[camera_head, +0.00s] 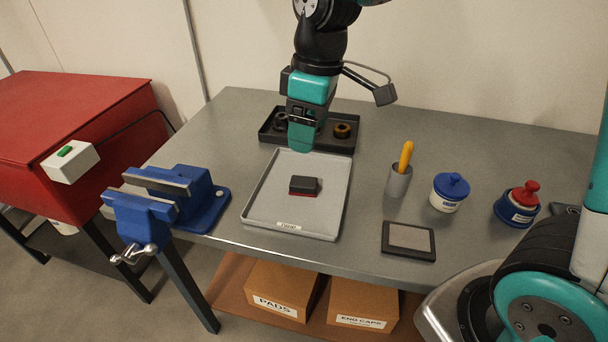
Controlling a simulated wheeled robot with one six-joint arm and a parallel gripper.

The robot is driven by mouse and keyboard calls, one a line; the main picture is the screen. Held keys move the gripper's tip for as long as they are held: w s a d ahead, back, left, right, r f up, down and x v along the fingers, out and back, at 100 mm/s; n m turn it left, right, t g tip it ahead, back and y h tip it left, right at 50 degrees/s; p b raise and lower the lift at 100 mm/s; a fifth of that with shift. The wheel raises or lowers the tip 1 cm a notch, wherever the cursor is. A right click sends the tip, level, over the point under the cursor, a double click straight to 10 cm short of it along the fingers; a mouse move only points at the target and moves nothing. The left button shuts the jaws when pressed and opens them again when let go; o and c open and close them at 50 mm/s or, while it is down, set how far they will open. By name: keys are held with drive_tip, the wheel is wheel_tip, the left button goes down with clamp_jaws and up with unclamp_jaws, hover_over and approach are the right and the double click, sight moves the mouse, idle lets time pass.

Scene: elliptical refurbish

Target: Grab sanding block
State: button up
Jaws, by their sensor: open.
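The sanding block (304,185) is a small dark block with a red lower edge. It lies near the middle of a light grey tray (262,208) on the workbench. My gripper (302,140) is open and hangs over the far edge of that tray, behind the block in the picture. No object shows between its fingers, though the fingertips are small and partly overlap in this view. The gripper and the block are apart.
A black tray (268,138) with round parts stands behind my gripper. A blue vise (200,205) is left of the grey tray. A grey cup (398,182) with a yellow handle, a blue-lidded jar (449,194), a red-topped jar (518,205) and a dark-framed pad (408,240) stand right.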

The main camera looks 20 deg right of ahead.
drive_tip(key=w+d+f+n+h, duration=0.1)
drive_tip(key=w+d+f, duration=0.1)
drive_tip(key=w, duration=0.5)
drive_tip(key=p, duration=0.2)
hover_over(304, 181)
wheel_tip(304, 181, down, 11)
drive_tip(key=shift+n, duration=0.3)
drive_tip(key=shift+a+f+p, duration=0.1)
drive_tip(key=shift+f+p, duration=0.8)
drive_tip(key=shift+f, duration=2.25)
drive_tip(key=c, duration=1)
